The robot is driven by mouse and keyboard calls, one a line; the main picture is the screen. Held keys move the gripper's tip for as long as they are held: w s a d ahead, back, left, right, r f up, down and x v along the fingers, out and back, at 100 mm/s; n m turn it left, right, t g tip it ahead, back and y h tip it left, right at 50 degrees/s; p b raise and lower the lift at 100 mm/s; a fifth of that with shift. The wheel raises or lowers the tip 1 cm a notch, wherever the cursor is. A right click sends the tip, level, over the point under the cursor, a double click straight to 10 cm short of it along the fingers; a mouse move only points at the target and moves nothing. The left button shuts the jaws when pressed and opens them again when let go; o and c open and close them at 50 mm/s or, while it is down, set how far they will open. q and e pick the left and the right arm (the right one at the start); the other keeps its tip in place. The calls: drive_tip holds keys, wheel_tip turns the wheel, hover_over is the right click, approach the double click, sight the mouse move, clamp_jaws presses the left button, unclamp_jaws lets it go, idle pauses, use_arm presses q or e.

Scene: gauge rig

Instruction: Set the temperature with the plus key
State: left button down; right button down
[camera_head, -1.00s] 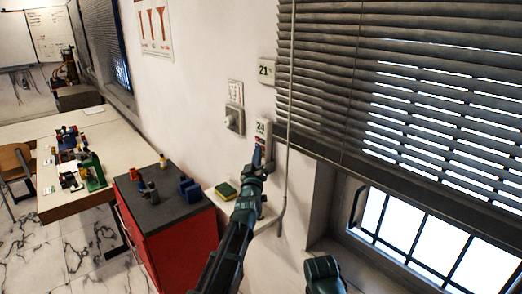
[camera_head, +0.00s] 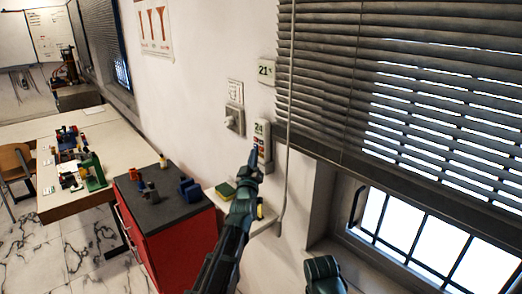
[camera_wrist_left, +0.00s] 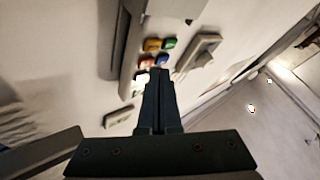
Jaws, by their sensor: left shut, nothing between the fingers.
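A pale wall panel (camera_head: 265,155) with a small display reading 24 hangs left of the blinds in the head view. Reddish marks show below the display, partly hidden by my gripper. My left gripper (camera_head: 254,154) is shut and empty, its tips in front of the panel's lower part. In the left wrist view its tips (camera_wrist_left: 158,74) point at a cluster of keys: a yellow key (camera_wrist_left: 152,44), a green key (camera_wrist_left: 169,43), a blue key (camera_wrist_left: 162,60) and a reddish key (camera_wrist_left: 146,62). Key symbols are unreadable. I cannot tell whether the tips touch a key.
A sign reading 21 (camera_head: 267,71) hangs above the panel, with a wall switch (camera_head: 234,120) to its left. A blind cord (camera_head: 287,150) hangs close on the right.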

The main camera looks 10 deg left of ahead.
use_arm(q)
drive_tip(key=s+a, duration=0.1)
drive_tip(key=s, duration=0.1)
drive_tip(key=s+a, duration=0.2)
idle(0.5)
idle(0.4)
drive_tip(key=s+d+f+m+g+h, duration=0.15)
drive_tip(key=s+f+g, duration=0.25)
drive_tip(key=f, duration=0.4)
drive_tip(key=s+d+f+m+g, duration=0.1)
drive_tip(key=s+d+f+g, duration=0.1)
drive_tip(key=s+f+g, duration=0.4)
drive_tip(key=s+d+f+m+g, duration=0.1)
drive_tip(key=s+f+m+g, duration=0.15)
drive_tip(key=f, duration=0.65)
drive_tip(key=s+d+f+m+g, duration=0.1)
drive_tip(key=s+f+g, duration=0.25)
drive_tip(key=s, duration=0.45)
drive_tip(key=s+d+f+m+g, duration=0.1)
drive_tip(key=s+f+g, duration=0.1)
drive_tip(key=s+g, duration=0.45)
drive_tip(key=s+d+m+y, duration=0.1)
drive_tip(key=s+d+m, duration=0.2)
drive_tip(key=s+d, duration=0.4)
drive_tip(key=d, duration=0.3)
drive_tip(key=shift+d+f+t, duration=0.2)
drive_tip(key=shift+d+t, duration=0.15)
